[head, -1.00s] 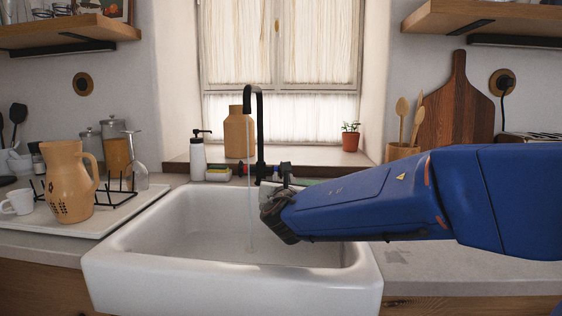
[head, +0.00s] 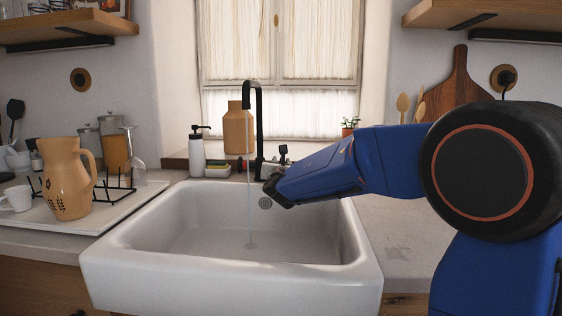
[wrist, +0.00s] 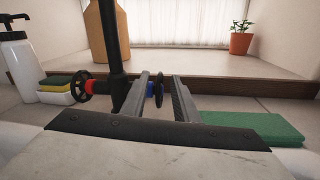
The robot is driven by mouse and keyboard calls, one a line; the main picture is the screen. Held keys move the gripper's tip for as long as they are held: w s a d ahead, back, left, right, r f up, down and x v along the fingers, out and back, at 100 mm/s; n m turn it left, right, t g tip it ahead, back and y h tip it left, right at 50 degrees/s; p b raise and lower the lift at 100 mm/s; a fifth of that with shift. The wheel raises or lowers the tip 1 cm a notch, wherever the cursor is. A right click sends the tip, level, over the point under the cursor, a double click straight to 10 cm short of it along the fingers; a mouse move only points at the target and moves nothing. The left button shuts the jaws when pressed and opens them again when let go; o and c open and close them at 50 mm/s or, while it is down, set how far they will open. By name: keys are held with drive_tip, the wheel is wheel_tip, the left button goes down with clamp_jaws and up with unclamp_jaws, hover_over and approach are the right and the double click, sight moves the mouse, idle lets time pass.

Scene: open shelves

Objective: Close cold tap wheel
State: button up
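The black tap (head: 259,130) stands behind the sink, and a thin stream of water (head: 249,205) runs from its spout. In the wrist view the cold tap wheel (wrist: 158,89) is a dark wheel seen nearly edge-on, beside a blue collar (wrist: 149,91) on the right of the tap post (wrist: 117,60). The hot wheel (wrist: 83,85), with a red collar, is on the left. My gripper (wrist: 162,84) is open, its two fingers pointing at the tap. The cold wheel appears between them, with a gap to the right finger; contact on the left is unclear.
The white sink (head: 120,262) lies below my arm. A soap bottle (head: 196,152) and a sponge holder (wrist: 58,97) stand left of the tap. A green cloth or sponge (wrist: 250,128) lies right of my fingers. A potted plant (wrist: 240,38) is on the sill.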

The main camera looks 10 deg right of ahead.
drive_tip(key=shift+w+d, duration=0.15)
drive_tip(key=shift+w, duration=0.7)
drive_tip(key=shift+w+d, duration=0.15)
drive_tip(key=shift+w, duration=0.65)
clamp_jaws()
drive_tip(key=shift+d+g, duration=0.1)
drive_tip(key=shift+g, duration=0.2)
drive_tip(key=shift+w+g, duration=0.15)
drive_tip(key=shift+g, duration=0.35)
drive_tip(key=shift+w+d+g, duration=0.1)
drive_tip(key=shift+d+g, duration=0.05)
drive_tip(key=shift+g, duration=0.15)
drive_tip(key=shift+w+g+y, duration=0.1)
drive_tip(key=shift+g+y, duration=0.2)
drive_tip(key=shift+g, duration=0.1)
